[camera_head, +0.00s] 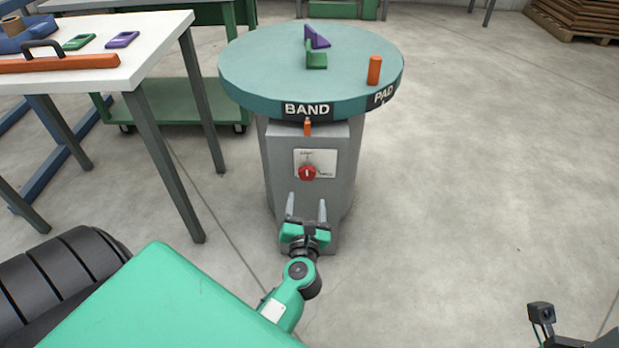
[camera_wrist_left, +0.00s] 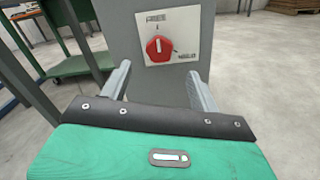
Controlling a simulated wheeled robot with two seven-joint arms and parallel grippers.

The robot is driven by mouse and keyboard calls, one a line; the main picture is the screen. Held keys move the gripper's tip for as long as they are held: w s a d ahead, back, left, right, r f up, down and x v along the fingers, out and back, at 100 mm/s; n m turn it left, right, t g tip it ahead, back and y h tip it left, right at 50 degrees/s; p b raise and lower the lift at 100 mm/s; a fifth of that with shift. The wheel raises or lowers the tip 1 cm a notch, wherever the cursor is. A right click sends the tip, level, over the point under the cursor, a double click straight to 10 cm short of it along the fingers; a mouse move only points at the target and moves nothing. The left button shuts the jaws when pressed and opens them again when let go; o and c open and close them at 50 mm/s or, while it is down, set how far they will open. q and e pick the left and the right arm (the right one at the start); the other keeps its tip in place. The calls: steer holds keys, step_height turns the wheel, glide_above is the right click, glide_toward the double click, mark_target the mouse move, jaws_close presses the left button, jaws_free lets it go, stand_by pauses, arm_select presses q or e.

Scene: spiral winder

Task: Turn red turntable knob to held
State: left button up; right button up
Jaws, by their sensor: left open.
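The red knob (camera_head: 308,173) sits on a white label plate (camera_head: 327,158) on the front of the grey pedestal (camera_head: 350,150). Its white mark points roughly upward. The red knob also shows in the left wrist view (camera_wrist_left: 159,48), above and between my fingers. My left gripper (camera_head: 306,205) is open and empty, in front of the pedestal and below the knob in the picture, apart from it. In the left wrist view my left gripper (camera_wrist_left: 157,82) has its two grey fingers spread. The plate's small print is too blurred to read fully. My right gripper does not show.
A round green turntable (camera_head: 250,75) tops the pedestal, labelled BAND and PAD. It carries an orange cylinder (camera_head: 374,70), a green piece (camera_head: 316,60) and a purple piece (camera_head: 317,38). A white table (camera_head: 150,45) stands at left. The floor (camera_head: 480,180) at right is clear.

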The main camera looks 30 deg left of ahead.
mark_target(308, 174)
arm_select(q)
steer(key=b+x, duration=0.1)
steer(key=x, duration=0.9)
steer(key=shift+w+a, duration=0.1)
steer(key=shift+w, duration=0.1)
steer(key=shift+c, duration=0.2)
steer(key=c, duration=0.9)
